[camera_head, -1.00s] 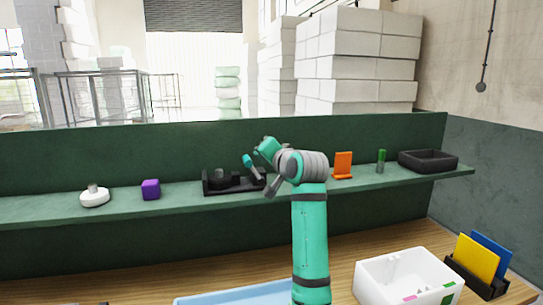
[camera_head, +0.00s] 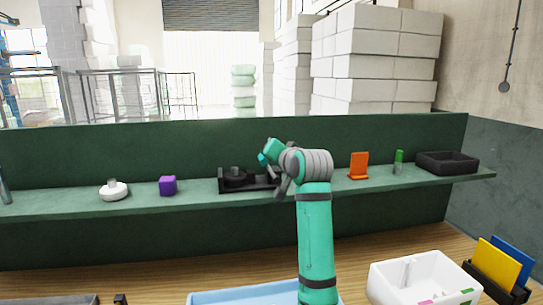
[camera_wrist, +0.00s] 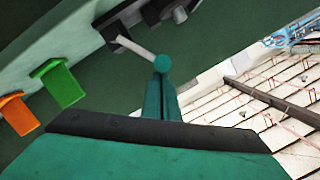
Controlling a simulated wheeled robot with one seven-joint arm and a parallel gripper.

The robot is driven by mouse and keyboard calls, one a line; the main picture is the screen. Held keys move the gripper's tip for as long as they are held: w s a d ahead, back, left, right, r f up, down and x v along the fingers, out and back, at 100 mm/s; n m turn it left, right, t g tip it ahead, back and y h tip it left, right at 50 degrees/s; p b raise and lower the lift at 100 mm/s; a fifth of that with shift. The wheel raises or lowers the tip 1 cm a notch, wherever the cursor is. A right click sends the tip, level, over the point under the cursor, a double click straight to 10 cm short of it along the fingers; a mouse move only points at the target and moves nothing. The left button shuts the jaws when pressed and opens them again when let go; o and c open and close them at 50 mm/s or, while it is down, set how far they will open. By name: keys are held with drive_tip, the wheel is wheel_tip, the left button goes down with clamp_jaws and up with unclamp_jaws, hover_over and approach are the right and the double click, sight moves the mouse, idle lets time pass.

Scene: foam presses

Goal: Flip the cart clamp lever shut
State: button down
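The clamp is a black base with a round dark post (camera_head: 236,177) on the green shelf, left of my wrist in the head view. Its lever (camera_wrist: 133,45) shows in the wrist view as a pale rod slanting out from the black base to a round teal knob (camera_wrist: 162,63). In the head view only the teal knob (camera_head: 262,158) shows clearly; my arm hides part of the rod. My gripper (camera_wrist: 164,82) has its teal fingers together, with tips right at the knob. Whether they touch it I cannot tell.
The shelf (camera_head: 140,205) also holds a white round piece (camera_head: 113,191), a purple cube (camera_head: 168,186), an orange stand (camera_head: 358,167), a green-topped piece (camera_head: 398,161) and a black tray (camera_head: 447,154). Below stand a white bin (camera_head: 385,285) and a blue tray (camera_head: 240,296).

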drive_tip(key=shift+a+f, duration=0.15)
drive_tip(key=s+d+r, duration=0.5)
drive_tip(key=s+d, duration=0.1)
drive_tip(key=s, duration=0.2)
drive_tip(key=shift+s+d, duration=0.15)
drive_tip(key=shift+s, duration=0.2)
drive_tip(key=shift+d, duration=0.1)
